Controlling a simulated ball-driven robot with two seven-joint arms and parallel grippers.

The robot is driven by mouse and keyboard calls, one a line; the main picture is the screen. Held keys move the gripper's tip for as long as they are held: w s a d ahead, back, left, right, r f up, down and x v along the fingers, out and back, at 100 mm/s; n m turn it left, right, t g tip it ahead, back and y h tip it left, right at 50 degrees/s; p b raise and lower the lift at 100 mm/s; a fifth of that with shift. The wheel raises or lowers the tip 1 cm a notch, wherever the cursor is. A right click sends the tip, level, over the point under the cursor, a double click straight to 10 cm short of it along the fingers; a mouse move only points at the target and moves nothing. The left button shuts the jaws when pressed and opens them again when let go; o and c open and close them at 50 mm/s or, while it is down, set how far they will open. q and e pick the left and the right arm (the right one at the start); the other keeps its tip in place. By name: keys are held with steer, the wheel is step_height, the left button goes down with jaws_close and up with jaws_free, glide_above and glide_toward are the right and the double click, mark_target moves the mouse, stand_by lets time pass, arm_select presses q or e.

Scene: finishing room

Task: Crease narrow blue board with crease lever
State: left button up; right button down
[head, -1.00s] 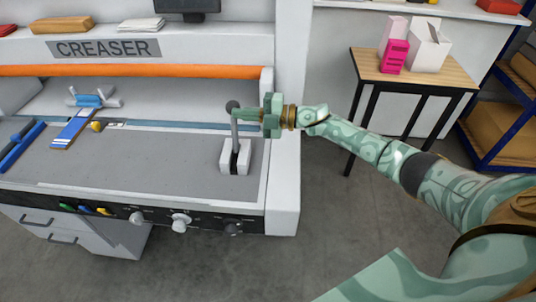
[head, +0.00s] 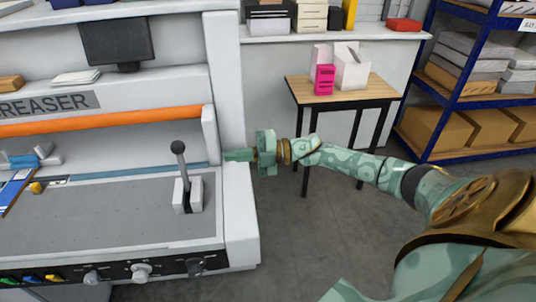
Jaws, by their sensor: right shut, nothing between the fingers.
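The crease lever (head: 182,168) stands nearly upright in its pale slotted base on the creaser's (head: 110,215) grey bed, with a dark round knob on top. My right gripper (head: 230,155) is shut and empty, to the right of the lever at about knob height in the picture, by the machine's right side wall. It is apart from the lever. The narrow blue board (head: 14,192) lies at the left edge of the head view, partly cut off, by a blue-and-grey clamp-like part (head: 24,161). My left gripper is not in view.
An orange bar (head: 110,120) spans the creaser above the bed. A small wooden table (head: 345,90) with pink and white boxes stands behind my right arm. Blue shelving (head: 455,85) stands at right. The bed between board and lever is mostly clear.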

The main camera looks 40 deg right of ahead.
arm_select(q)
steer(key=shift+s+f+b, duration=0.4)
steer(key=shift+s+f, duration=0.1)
arm_select(e)
steer(key=v, duration=0.8)
steer(key=shift+d, duration=0.2)
steer(key=shift+f, duration=0.1)
